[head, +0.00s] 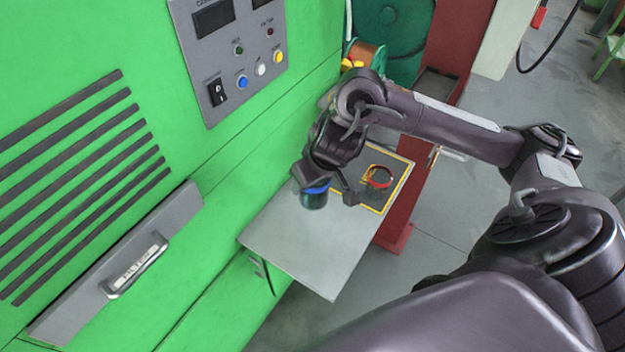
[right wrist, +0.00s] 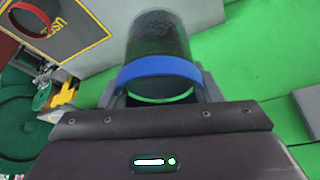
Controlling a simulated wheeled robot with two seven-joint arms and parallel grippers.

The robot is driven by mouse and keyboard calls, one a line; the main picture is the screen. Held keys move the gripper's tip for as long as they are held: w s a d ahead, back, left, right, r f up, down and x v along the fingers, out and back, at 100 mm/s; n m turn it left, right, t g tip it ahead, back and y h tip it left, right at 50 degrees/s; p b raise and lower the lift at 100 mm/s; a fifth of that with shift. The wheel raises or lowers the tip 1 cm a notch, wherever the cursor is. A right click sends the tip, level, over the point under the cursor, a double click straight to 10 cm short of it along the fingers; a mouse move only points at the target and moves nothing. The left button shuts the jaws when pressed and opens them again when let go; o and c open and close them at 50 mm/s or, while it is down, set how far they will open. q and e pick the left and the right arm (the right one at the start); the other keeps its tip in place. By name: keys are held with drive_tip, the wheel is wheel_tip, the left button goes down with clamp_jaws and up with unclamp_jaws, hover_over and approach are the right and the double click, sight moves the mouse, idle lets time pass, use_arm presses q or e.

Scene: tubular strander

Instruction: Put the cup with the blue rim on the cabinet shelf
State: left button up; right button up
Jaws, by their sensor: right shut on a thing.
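The cup with the blue rim (head: 314,200) is dark and see-through, and it hangs upright in my right gripper (head: 327,188). In the right wrist view its blue rim (right wrist: 160,68) is close to the camera, and its clear body points away between the fingers. My right gripper is shut on this cup. The grey cabinet shelf (head: 305,250) juts out from the green cabinet beneath the cup. The cup appears to be over the shelf; whether its base touches is unclear. My left gripper is not in view.
The control panel (head: 232,50) and drawer handle (head: 136,267) are on the green cabinet. A red post (head: 405,205) stands beside the shelf. The shelf's near part is bare.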

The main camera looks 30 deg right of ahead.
sight(321, 195)
drive_tip(key=shift+s+d+r+p, duration=0.1)
drive_tip(key=shift+s+d+p, duration=0.05)
drive_tip(key=shift+d, duration=0.35)
drive_tip(key=shift+s+d+r+p, duration=0.1)
drive_tip(key=shift+s+d+p, duration=0.05)
drive_tip(key=shift+d, duration=0.35)
drive_tip(key=shift+f, duration=0.25)
wheel_tip(321, 195, down, 6)
drive_tip(key=b, duration=0.4)
drive_tip(key=shift+s+f, duration=0.1)
drive_tip(key=shift+f, duration=0.05)
drive_tip(key=shift+d+f+b, duration=0.15)
drive_tip(key=shift+f+b, duration=1.8)
drive_tip(key=shift+f, duration=4.65)
drive_tip(key=o, duration=1.1)
drive_tip(key=shift+f, duration=0.1)
drive_tip(key=shift+o, duration=0.2)
